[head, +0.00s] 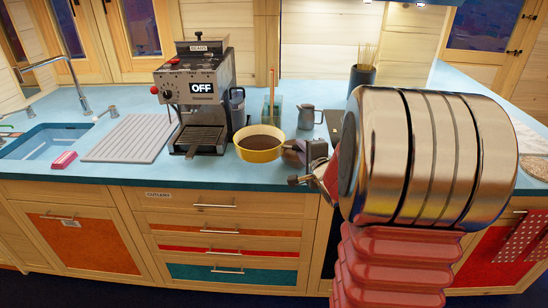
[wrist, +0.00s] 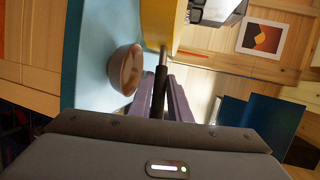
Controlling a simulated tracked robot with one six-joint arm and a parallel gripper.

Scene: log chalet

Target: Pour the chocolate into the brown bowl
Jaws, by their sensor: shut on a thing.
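A yellow pan (head: 259,155) with dark brown chocolate (head: 260,142) in it is near the counter's front edge in the head view. It looks about level. Its side (wrist: 157,22) shows at the top of the wrist view, with a black handle (wrist: 160,78). My gripper (wrist: 164,92) is shut on that handle, its purple fingers on both sides. The brown bowl (wrist: 125,70) stands on the blue counter beside the pan. In the head view the brown bowl (head: 292,153) is partly hidden by my gripper. I cannot tell whether the pan touches the counter.
The coffee machine (head: 197,95) stands left of the pan. A metal jug (head: 306,117) and a green container (head: 272,110) stand behind. A grey drying mat (head: 130,142) and the sink (head: 45,142) are further left. My arm hides the counter's right part.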

